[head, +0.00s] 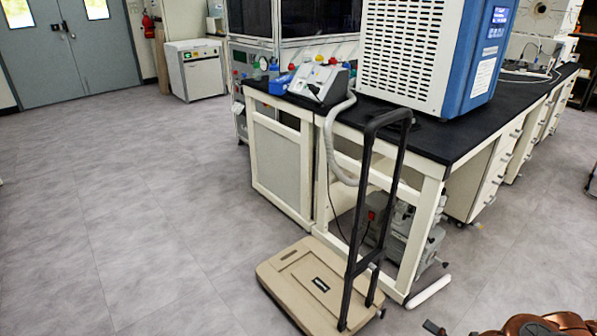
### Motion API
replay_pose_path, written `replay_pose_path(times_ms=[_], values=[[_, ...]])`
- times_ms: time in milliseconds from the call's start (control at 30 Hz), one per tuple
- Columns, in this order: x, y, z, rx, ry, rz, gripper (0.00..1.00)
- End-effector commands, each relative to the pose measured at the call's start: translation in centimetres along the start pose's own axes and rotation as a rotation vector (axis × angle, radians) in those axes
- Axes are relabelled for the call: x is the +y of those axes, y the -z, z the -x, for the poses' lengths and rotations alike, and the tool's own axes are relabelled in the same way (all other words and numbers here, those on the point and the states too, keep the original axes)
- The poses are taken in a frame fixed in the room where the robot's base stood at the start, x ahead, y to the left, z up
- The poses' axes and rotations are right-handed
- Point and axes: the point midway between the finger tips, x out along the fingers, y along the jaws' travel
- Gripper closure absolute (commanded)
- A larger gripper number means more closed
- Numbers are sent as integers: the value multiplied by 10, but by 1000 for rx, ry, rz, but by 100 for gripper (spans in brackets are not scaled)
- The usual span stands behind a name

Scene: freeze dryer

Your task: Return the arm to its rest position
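Copper-brown and dark parts, which look like my own arm, show at the bottom right corner, cut off by the lower edge. A small dark piece shows just left of them at the same edge. Another dark and brown piece is cut off at the right edge; I cannot tell what it is. I cannot make out my gripper or its fingers, so whether it holds anything is hidden.
A lab bench (440,139) with a black top carries a blue and white machine (400,55). A beige platform cart (290,277) with a tall black handle (397,165) stands before it. Double doors (72,50) are at the back left. The grey floor at left is clear.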

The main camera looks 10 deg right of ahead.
Motion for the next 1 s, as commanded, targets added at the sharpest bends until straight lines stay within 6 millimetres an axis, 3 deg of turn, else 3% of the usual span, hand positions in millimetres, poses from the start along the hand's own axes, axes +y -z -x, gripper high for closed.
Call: replay_pose_path(times_ms=[467, 700, 1000], values=[[62, 19, -62, 228, -58, 254, 10], [120, 56, -110, 457, -134, 512, 10], [181, 120, -145, 747, -260, 835, 10]])
